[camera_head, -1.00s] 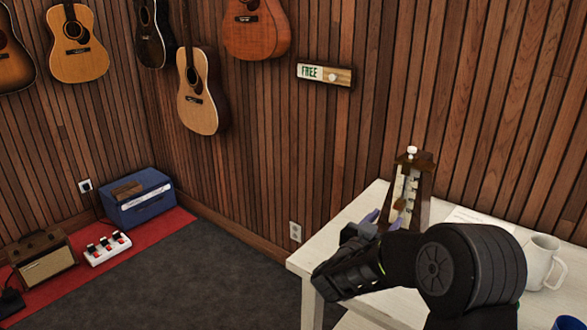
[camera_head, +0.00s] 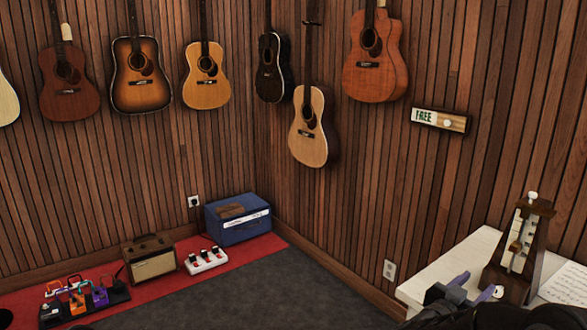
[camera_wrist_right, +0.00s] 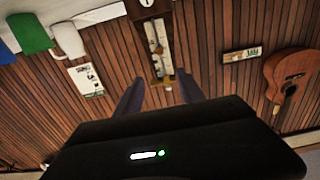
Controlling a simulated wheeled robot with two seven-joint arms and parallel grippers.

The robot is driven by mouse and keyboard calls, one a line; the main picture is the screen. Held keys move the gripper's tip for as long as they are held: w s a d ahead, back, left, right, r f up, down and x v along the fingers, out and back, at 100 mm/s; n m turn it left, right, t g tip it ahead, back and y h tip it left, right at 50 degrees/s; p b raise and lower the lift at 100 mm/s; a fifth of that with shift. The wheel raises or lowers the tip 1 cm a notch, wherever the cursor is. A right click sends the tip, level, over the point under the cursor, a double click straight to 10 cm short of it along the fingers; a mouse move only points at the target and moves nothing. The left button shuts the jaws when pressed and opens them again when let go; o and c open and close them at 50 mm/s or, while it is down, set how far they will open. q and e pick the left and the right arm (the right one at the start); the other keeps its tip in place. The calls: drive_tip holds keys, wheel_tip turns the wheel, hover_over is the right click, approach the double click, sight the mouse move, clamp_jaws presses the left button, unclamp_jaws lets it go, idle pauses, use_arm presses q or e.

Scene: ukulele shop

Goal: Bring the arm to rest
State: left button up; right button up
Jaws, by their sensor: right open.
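My right gripper (camera_head: 470,284) shows at the lower right of the head view, over the white table (camera_head: 452,262) and just left of the wooden metronome (camera_head: 520,245). Its two fingers are apart with nothing between them. In the right wrist view the fingers (camera_wrist_right: 158,98) also stand apart, with the metronome (camera_wrist_right: 158,45) beyond them, seen upside down. Whether a finger touches the metronome I cannot tell. Most of my right arm is cut off by the bottom edge of the head view. My left gripper is not in view.
A sheet of paper (camera_head: 568,284) lies right of the metronome. A white mug (camera_wrist_right: 68,40) and a green object (camera_wrist_right: 28,33) show in the wrist view. A FREE sign (camera_head: 440,120) and guitars (camera_head: 310,125) hang on the wall. A blue amplifier (camera_head: 238,218) stands on the red mat.

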drive_tip(key=w+a+f+n+t+y, duration=0.2)
drive_tip(key=w+a+f+n+y, duration=0.15)
drive_tip(key=a+f+y, duration=0.5)
drive_tip(key=s+a+f+n+g+y, duration=0.2)
drive_tip(key=s+a+f+y, duration=0.15)
drive_tip(key=a+f, duration=0.45)
drive_tip(key=s+a+f+n+g+y, duration=0.15)
drive_tip(key=s+a+f, duration=0.25)
drive_tip(key=a+f, duration=0.45)
drive_tip(key=s+a+f+g+y, duration=0.1)
drive_tip(key=s+a+f+g, duration=0.1)
drive_tip(key=s+f, duration=0.3)
drive_tip(key=s+a+f+n+g+y, duration=0.1)
drive_tip(key=s+a+f, duration=0.4)
drive_tip(key=s, duration=0.9)
drive_tip(key=s+a+f+n+g+y, duration=0.1)
drive_tip(key=s+a+f+g+y, duration=0.2)
drive_tip(key=s, duration=0.6)
wheel_tip(320, 180, down, 3)
drive_tip(key=shift+s+a+f+g, duration=0.1)
drive_tip(key=shift+s+a+g, duration=0.05)
drive_tip(key=shift+g, duration=1)
drive_tip(key=shift+y, duration=0.25)
